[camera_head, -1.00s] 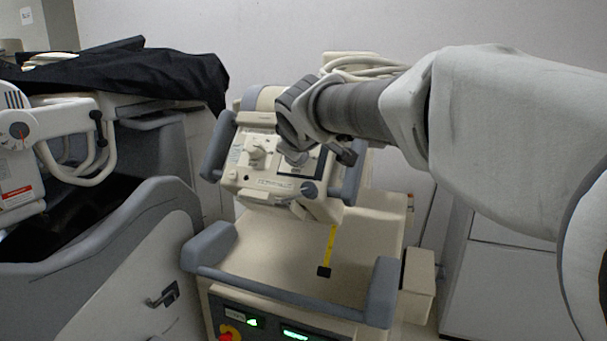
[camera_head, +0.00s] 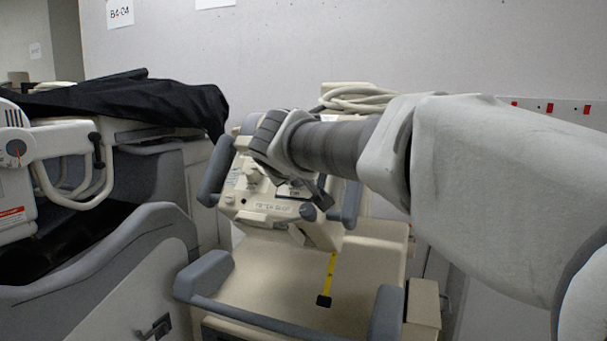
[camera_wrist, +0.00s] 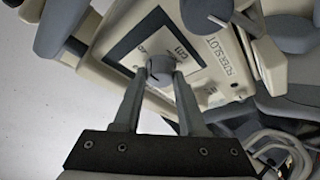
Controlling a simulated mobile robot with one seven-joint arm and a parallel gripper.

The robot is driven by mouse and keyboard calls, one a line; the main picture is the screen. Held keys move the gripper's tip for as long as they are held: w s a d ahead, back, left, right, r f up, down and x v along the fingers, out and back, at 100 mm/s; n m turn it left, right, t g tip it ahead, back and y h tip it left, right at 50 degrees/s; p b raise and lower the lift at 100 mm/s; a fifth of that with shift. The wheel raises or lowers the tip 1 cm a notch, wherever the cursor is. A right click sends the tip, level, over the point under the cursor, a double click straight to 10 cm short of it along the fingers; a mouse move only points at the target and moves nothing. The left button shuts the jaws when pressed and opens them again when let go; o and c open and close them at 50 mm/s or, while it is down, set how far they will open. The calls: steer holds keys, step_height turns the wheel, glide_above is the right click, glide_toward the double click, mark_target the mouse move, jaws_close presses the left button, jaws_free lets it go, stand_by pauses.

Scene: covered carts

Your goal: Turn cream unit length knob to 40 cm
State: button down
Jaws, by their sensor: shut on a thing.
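The cream unit (camera_head: 240,205) stands in the middle of the head view, its control head tilted toward me. In the wrist view, the small grey length knob (camera_wrist: 160,67) sits on a light panel with a dark border (camera_wrist: 118,45), near a "cm" marking. My gripper (camera_wrist: 161,77) has one finger on each side of this knob and is shut on it. I cannot read the knob's setting. In the head view, my arm hides the knob and most of its panel.
A blue-grey knob (camera_wrist: 205,14) is beside the "FILTER SLOT" label, and a cream knob (camera_head: 252,172) is on the unit's left part. Grey handles (camera_head: 215,172) flank the control head. A yellow tape (camera_head: 331,270) hangs below. A black-draped cart (camera_head: 150,100) is at left.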

steer(key=shift+c, duration=2.3)
jaws_free()
steer(key=shift+s+r, duration=0.1)
